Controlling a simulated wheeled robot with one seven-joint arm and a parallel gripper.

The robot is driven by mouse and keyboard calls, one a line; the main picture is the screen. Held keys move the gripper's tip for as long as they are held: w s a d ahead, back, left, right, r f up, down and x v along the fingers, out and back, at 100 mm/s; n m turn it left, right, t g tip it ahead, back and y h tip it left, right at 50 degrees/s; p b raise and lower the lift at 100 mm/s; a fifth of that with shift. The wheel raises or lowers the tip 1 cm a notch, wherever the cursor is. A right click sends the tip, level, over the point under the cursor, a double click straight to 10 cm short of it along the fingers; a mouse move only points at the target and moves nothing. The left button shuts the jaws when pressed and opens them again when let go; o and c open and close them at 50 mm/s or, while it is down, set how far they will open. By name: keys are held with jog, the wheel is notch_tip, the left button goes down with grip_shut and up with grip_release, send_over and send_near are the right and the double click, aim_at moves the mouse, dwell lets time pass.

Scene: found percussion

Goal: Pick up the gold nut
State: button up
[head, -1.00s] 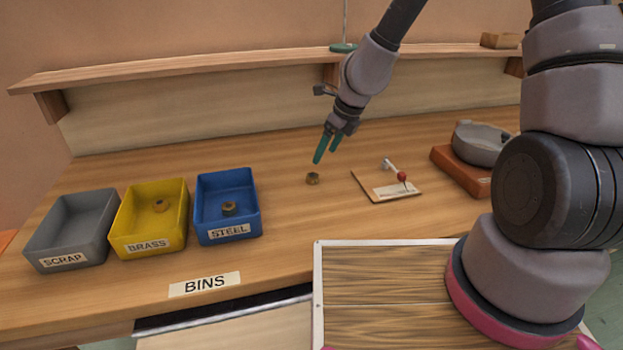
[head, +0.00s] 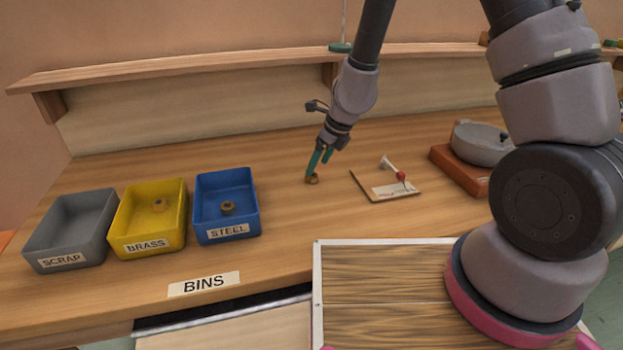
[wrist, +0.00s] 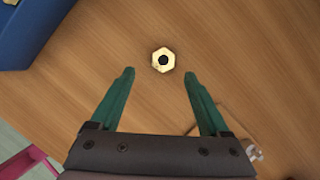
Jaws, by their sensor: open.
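A gold hexagonal nut (head: 312,180) lies flat on the wooden bench, apart from the bins. In the wrist view the gold nut (wrist: 163,60) lies just past the fingertips, roughly centred between them. My gripper (head: 320,164) has green fingers and hangs low over the bench, with its tips close above the nut. In the wrist view my gripper (wrist: 158,73) is open, with nothing between its fingers. I cannot tell the exact height of the tips above the nut.
Bins labelled scrap (head: 72,258), brass (head: 147,246) and steel (head: 227,232) stand at left; the brass and steel bins each hold one nut. A grey bowl-like object (head: 478,148) sits on a reddish block farther right.

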aim_at(313, 176)
jog(key=x, duration=0.5)
jog(key=shift+w+d+f, duration=0.1)
jog(key=shift+w, duration=0.15)
grip_shut()
